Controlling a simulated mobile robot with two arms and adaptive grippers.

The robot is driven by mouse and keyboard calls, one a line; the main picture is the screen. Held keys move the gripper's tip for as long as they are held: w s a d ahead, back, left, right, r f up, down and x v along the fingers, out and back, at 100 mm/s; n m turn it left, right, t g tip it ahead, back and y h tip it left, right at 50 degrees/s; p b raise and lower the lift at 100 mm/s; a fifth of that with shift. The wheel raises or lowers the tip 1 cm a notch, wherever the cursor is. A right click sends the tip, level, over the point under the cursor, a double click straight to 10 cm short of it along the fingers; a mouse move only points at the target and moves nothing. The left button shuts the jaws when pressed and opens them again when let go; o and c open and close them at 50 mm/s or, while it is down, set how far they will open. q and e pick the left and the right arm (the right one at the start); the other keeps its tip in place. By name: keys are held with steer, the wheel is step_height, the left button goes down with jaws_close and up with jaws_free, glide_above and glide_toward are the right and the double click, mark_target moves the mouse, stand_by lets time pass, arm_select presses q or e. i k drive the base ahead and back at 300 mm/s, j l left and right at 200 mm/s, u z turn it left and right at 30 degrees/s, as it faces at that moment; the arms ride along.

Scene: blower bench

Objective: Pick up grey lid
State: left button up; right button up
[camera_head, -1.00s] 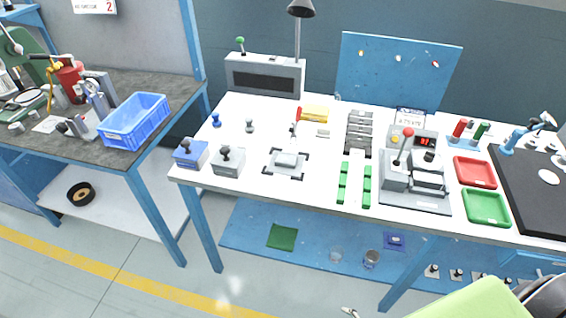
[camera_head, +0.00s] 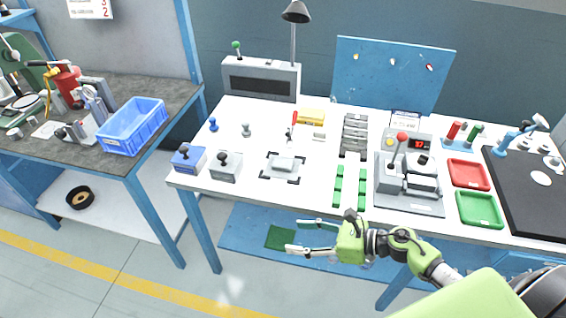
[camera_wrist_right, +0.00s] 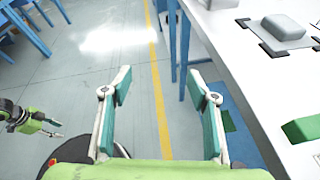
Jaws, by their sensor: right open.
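A grey box (camera_head: 225,168) with a dark round knob on its lid stands near the front left of the white bench, beside a similar blue box (camera_head: 188,160). I take its top as the grey lid; the seam cannot be made out. In the right wrist view a grey box (camera_wrist_right: 217,4) is cut off at the top edge. My right gripper (camera_head: 295,236) is open and empty, in front of the bench edge and right of the grey box. Its two fingers are spread in the wrist view (camera_wrist_right: 159,80). My left gripper (camera_wrist_right: 54,129) shows small at the left of that view.
A grey block (camera_head: 283,163) sits on a plate with dark corner marks, right of the grey box. Green bars (camera_head: 339,186), a lever device (camera_head: 408,185) and red (camera_head: 468,174) and green trays (camera_head: 479,209) stand further right.

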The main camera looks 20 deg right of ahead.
mark_target(285, 168)
steer(key=i+l, duration=0.3)
steer(key=i, duration=0.15)
steer(key=i+l, duration=0.3)
steer(key=i, duration=0.1)
